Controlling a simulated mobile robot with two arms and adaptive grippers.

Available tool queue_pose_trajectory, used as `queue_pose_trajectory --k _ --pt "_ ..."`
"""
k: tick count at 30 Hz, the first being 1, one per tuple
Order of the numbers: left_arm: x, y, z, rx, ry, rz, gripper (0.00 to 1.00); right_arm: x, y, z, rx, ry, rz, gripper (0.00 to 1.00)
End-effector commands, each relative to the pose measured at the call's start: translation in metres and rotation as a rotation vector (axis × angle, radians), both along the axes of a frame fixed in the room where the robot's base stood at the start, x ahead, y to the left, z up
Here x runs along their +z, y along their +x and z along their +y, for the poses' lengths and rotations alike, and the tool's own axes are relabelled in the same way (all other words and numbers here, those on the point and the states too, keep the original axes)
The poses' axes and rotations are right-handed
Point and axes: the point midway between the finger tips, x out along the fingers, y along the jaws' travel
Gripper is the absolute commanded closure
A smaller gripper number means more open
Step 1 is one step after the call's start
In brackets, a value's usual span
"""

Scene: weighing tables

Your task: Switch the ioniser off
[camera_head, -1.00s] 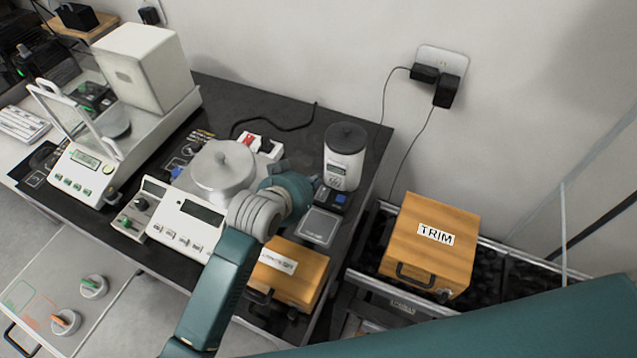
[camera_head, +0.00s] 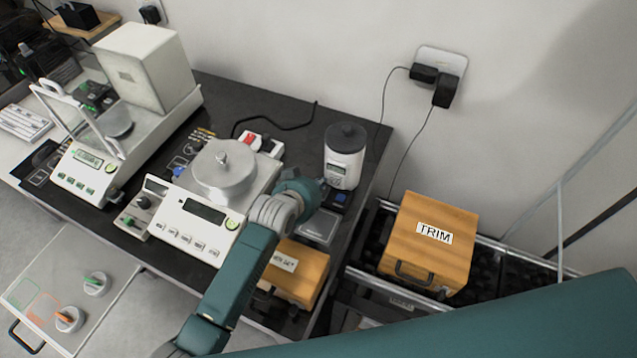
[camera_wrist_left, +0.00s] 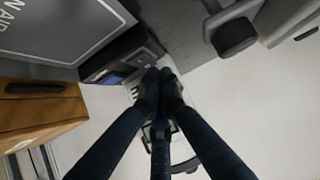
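The likely ioniser is a small dark unit with a flat grey square top (camera_head: 318,226) and a blue part at its back end, near the right edge of the dark table. In the left wrist view its top panel (camera_wrist_left: 60,25) carries lettering ending in "N AIR". My left gripper (camera_wrist_left: 160,74) has its dark fingers drawn together and empty. The fingertips show beside the unit's blue end; whether they touch it, I cannot tell. In the head view my left wrist partly covers this spot. My right gripper is not in view.
A white cylinder with a dark cap (camera_head: 345,155) stands just behind the unit. A balance with a round metal cover (camera_head: 222,170) is to the left. A wooden box (camera_head: 295,272) is in front, and a TRIM box (camera_head: 430,240) is at the right.

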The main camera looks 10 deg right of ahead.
Motion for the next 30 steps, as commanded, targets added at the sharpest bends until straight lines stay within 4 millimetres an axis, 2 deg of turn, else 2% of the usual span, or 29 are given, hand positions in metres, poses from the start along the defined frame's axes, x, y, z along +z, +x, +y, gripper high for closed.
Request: queue_pose_trajectory --k 2,3,11,12,21,30 --pt "-0.006 0.002 -0.002 -0.001 0.001 0.003 1.0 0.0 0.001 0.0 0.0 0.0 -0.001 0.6" --pt "-0.005 0.004 -0.004 -0.001 0.001 0.003 1.0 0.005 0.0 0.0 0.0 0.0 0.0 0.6" --pt "-0.008 0.003 -0.004 -0.001 0.0 0.004 1.0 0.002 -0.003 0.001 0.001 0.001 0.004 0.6" --pt "-0.004 0.005 -0.006 -0.001 0.0 0.004 1.0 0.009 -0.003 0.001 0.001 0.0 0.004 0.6" --pt "-0.007 0.004 -0.008 -0.004 -0.003 0.004 1.0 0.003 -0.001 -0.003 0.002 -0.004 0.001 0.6" --pt "-0.004 0.015 -0.016 -0.006 -0.005 0.002 1.0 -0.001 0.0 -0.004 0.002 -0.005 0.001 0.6"
